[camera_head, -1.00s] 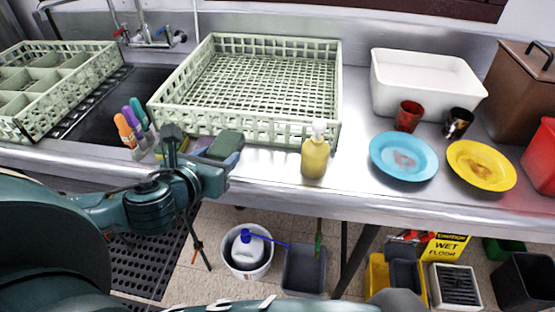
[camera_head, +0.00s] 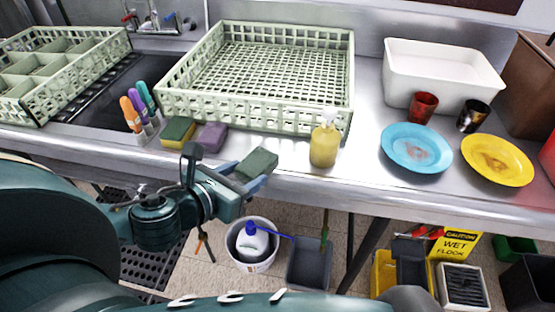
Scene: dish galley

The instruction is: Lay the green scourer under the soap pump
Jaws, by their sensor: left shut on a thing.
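The green scourer (camera_head: 257,163) is held between the fingers of my left gripper (camera_head: 250,172), just over the front edge of the steel counter. My left gripper is shut on it, left of the soap pump. The soap pump (camera_head: 324,146), a yellow bottle with a white top, stands upright on the counter in front of the large rack, apart from the gripper. My right gripper is not in view.
A yellow-green sponge (camera_head: 178,132) and a purple sponge (camera_head: 212,137) lie left of the pump. The pale green rack (camera_head: 255,118) stands behind. A blue plate (camera_head: 415,150) and yellow plate (camera_head: 498,159) lie right. Counter between pump and blue plate is clear.

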